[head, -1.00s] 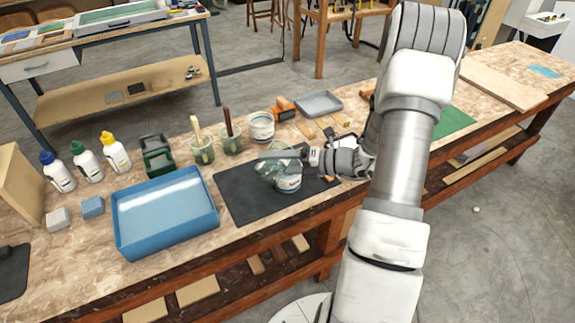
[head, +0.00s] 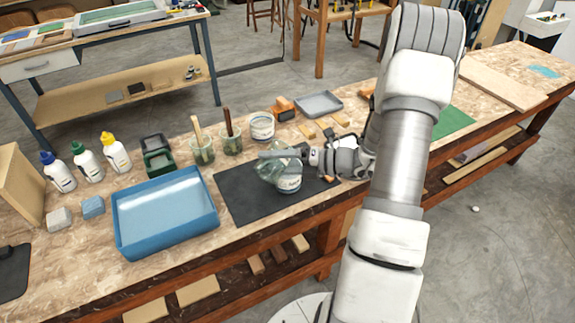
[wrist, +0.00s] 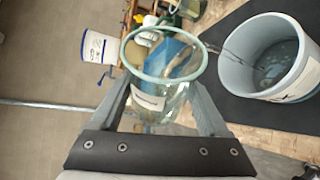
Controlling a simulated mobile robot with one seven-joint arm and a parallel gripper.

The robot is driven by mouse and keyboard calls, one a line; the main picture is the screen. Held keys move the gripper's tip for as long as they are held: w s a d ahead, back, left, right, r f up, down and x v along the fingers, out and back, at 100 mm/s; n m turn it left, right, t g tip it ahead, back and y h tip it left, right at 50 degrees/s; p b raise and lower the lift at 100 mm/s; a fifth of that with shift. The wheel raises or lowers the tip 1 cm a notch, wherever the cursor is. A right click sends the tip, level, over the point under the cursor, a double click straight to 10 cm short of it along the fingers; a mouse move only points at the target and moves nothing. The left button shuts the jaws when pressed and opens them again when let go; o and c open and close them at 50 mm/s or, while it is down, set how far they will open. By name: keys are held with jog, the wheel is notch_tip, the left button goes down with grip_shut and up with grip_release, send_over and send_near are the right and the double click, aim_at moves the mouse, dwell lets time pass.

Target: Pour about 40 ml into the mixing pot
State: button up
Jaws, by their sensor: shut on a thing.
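My gripper (wrist: 160,98) is shut on a clear glass jar (wrist: 150,92) with a greenish rim and a white label. In the head view the jar (head: 271,170) is tilted over the white mixing pot (head: 290,185), partly hiding it. In the wrist view the pot (wrist: 262,80) stands beside the jar's rim with bluish liquid inside. A thin streak runs from the jar's rim to the pot, looking like a stream of liquid. The liquid level in the jar is hard to tell.
The pot stands on a black mat (head: 236,198). A blue tray (head: 165,240) lies to the left. Cups with brushes (head: 202,150) and a white tub (head: 262,127) stand behind. Several bottles (head: 116,155) stand at the far left.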

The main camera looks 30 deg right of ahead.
jog(key=shift+a, duration=0.1)
dwell(0.3)
jog(key=shift+s+a+f+n+h+b, duration=0.15)
jog(key=shift+f+n+h+b, duration=0.15)
jog(key=shift+f+n+b, duration=0.3)
jog(key=shift+r+n+h, duration=0.4)
jog(key=shift+r+n, duration=0.1)
jog(key=shift+n, duration=0.1)
jog(key=shift+r+n+h, duration=0.2)
jog(key=shift+n+h, duration=0.3)
jog(key=shift+n, duration=0.2)
jog(key=shift+f+n+t+b, duration=0.3)
jog(key=shift+f+b, duration=0.15)
jog(key=shift+b, duration=0.4)
jog(key=shift+f+h+b, duration=0.1)
jog(key=shift+h+b, duration=0.2)
jog(key=shift+h, duration=0.1)
jog(key=shift+n, duration=0.3)
